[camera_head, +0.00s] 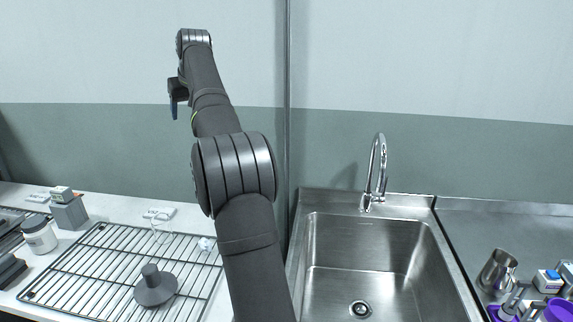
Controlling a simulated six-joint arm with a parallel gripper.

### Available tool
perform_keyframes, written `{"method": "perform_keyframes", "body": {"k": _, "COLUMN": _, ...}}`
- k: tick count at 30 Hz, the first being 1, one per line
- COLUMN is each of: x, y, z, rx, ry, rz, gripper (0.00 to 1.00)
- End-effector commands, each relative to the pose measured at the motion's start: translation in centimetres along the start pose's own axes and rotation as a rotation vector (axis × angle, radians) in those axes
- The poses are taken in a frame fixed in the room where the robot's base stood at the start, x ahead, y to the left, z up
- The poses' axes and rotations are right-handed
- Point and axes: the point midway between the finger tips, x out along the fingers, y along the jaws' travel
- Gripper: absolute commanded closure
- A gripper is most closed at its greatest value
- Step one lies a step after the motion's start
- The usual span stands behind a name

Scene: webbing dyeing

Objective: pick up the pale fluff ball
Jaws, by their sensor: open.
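A small pale, whitish lump (205,244), likely the fluff ball, lies at the right side of the wire rack, close beside my arm. It is too small to make out its texture. My gripper (174,110) is raised high in front of the back wall, up and to the left of the lump and well apart from it. Its fingers point down and look empty. Only a small dark part with a bluish tip shows, and the rest of the hand is partly hidden by my wrist.
The wire rack (72,274) holds a dark grey knobbed disc (155,287) and a clear glass piece (161,231). A white jar (39,235) and a grey block (69,213) stand left. The steel sink (365,245) is empty. A metal cup (497,271) and purple bowl (558,311) are at right.

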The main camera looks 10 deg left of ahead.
Motion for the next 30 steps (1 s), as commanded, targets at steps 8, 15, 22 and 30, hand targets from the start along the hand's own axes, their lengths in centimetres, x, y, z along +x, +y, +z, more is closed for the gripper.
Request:
{"method": "perform_keyframes", "body": {"k": 8, "x": 0.2, "y": 0.0, "z": 0.1, "rx": -0.002, "ry": -0.005, "rz": 0.000, "gripper": 0.32}}
{"method": "perform_keyframes", "body": {"k": 15, "x": 6.8, "y": -0.7, "z": 5.6, "rx": -0.073, "ry": -0.155, "rz": -0.019, "gripper": 0.32}}
{"method": "perform_keyframes", "body": {"k": 22, "x": 14.2, "y": -2.0, "z": 15.0, "rx": -0.183, "ry": -0.358, "rz": -0.062, "gripper": 0.32}}
{"method": "perform_keyframes", "body": {"k": 30, "x": 17.2, "y": -2.7, "z": 20.2, "rx": -0.238, "ry": -0.450, "rz": -0.090, "gripper": 0.32}}
